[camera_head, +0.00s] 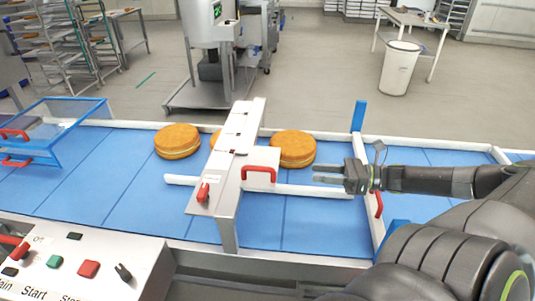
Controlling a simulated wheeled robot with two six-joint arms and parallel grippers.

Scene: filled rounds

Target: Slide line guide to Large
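My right gripper (328,174) reaches in from the right above the blue conveyor, its fingers pointing left. A gap shows between the two fingers, and nothing is between them. A low white rail (308,190), which looks like the line guide, runs along the conveyor under the grey bridge (235,150). The gripper is just above and behind the rail's right end. A red handle (260,167) on the bridge's side is left of the fingertips. Another red handle (379,205) is below my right wrist. No "Large" label can be read. My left gripper is out of view.
Filled rounds lie on the blue belt (110,190), one left of the bridge (177,141), one right of it (293,148), and one partly hidden behind it. A control panel (90,262) with buttons stands front left. A clear blue-framed guard (60,130) is at the left.

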